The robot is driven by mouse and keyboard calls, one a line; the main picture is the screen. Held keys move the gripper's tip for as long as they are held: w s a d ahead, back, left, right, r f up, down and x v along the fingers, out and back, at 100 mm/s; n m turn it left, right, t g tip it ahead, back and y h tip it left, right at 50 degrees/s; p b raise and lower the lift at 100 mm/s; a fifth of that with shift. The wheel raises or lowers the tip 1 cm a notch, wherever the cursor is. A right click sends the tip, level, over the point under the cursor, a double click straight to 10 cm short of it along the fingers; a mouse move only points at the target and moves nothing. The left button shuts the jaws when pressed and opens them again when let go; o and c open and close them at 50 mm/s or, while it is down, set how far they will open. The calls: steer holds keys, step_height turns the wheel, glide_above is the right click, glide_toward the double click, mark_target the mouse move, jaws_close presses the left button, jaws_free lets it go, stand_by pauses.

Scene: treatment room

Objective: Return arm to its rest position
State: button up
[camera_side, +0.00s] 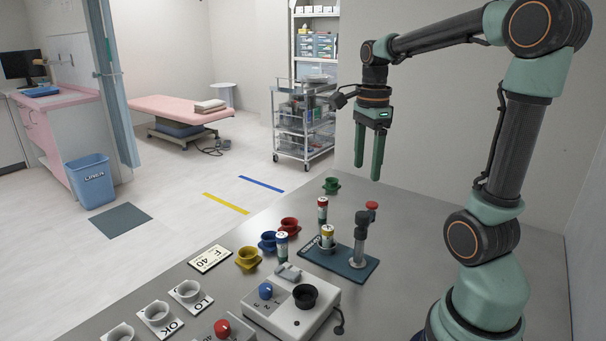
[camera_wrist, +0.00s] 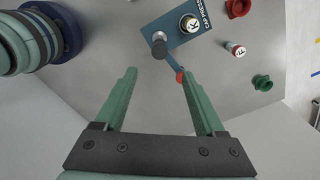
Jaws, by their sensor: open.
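My gripper (camera_side: 369,152) hangs with its two green fingers pointing down, high above the grey table (camera_side: 430,230). Its fingers are apart with nothing between them. In the wrist view my gripper (camera_wrist: 158,82) is also open and empty, with bare table and wall behind the fingers. My arm is raised from its base at the right of the side view and bends over at the top.
A white device (camera_side: 270,318), coloured cups and labelled white cups stand nearer the camera. Air around my gripper is clear.

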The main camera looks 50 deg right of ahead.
steer(key=a+n+t, duration=0.5)
steer(key=a+n, duration=1.2)
steer(key=n, duration=0.7)
steer(key=shift+w+a+f+n+t, duration=0.2)
steer(key=shift+w+f+n+t, duration=0.1)
steer(key=shift+w+f+n, duration=0.1)
